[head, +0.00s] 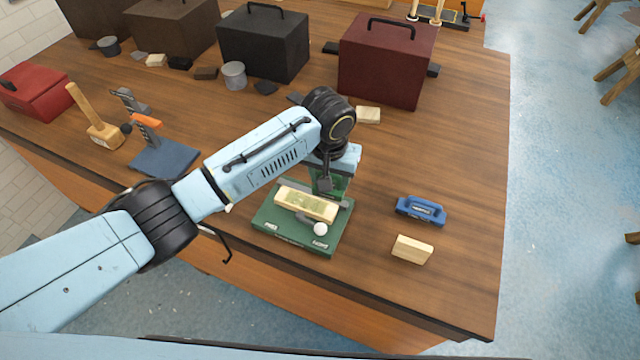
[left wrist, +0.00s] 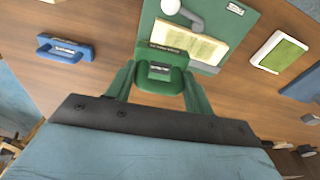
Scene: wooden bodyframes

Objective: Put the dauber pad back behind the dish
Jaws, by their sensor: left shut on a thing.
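My left gripper (head: 326,186) is over the back edge of a green base board (head: 275,232). In the left wrist view the gripper (left wrist: 158,72) is shut on a small green block with dark labels (left wrist: 163,55), apparently the dauber pad. The block is at the board's edge; I cannot tell whether it touches the board. A pale, shallow rectangular piece with a greenish face, apparently the dish (head: 306,204), lies on the board, in front of the gripper. It also shows in the left wrist view (left wrist: 188,43). A white ball knob (head: 320,229) sits in front of it.
A blue handled tool (head: 420,210) and a pale wooden block (head: 412,249) lie to the right. A white-edged green pad (left wrist: 280,52) shows in the left wrist view. A mallet (head: 97,125) and a blue-based stand (head: 163,160) are left. Boxes (head: 385,65) line the back.

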